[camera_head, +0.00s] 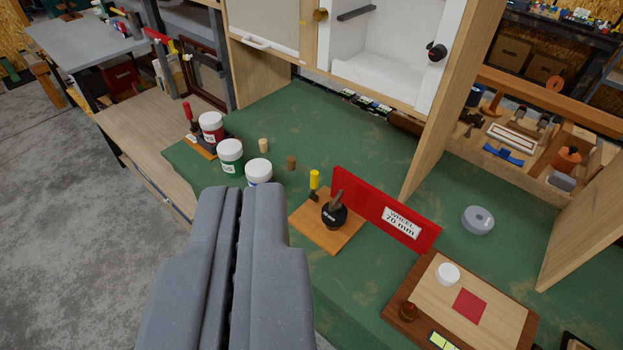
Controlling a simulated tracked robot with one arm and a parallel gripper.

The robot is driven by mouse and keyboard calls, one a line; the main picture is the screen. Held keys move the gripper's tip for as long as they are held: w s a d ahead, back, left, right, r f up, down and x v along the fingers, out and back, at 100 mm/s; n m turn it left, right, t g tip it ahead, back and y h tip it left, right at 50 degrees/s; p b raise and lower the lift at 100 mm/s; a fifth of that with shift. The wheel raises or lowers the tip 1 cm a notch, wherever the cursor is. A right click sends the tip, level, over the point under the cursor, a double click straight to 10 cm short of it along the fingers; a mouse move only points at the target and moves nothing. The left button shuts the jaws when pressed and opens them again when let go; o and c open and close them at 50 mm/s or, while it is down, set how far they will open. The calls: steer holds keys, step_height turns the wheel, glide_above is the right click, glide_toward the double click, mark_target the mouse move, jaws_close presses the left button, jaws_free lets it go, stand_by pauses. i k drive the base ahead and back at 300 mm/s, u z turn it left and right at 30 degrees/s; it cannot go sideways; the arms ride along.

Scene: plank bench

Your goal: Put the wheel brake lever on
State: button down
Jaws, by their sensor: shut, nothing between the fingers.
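The brake station is a small wooden base (313,232) on the green bench, in front of a red panel (372,204) with a white label reading "WHEEL 70 mm". A lever with a yellow grip (314,180) stands near the base's back left corner, looking about upright. A black round part (334,215) with a grey-brown upright piece sits on the base to its right. I cannot tell the lever's exact setting. My gripper (243,190) is shut and empty, in the lower left foreground, left of the base and apart from the lever in the picture.
White-lidded jars (231,156) and small wooden pegs (291,163) stand behind my gripper. A red-handled lever (187,111) stands at far left. A grey disc (478,220) and a wooden tray (412,272) lie right. A wooden upright (455,100) rises beyond the red panel.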

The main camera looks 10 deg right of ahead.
mark_target(314, 177)
steer(key=u, duration=0.2)
steer(key=i, duration=1)
steer(key=z, duration=0.05)
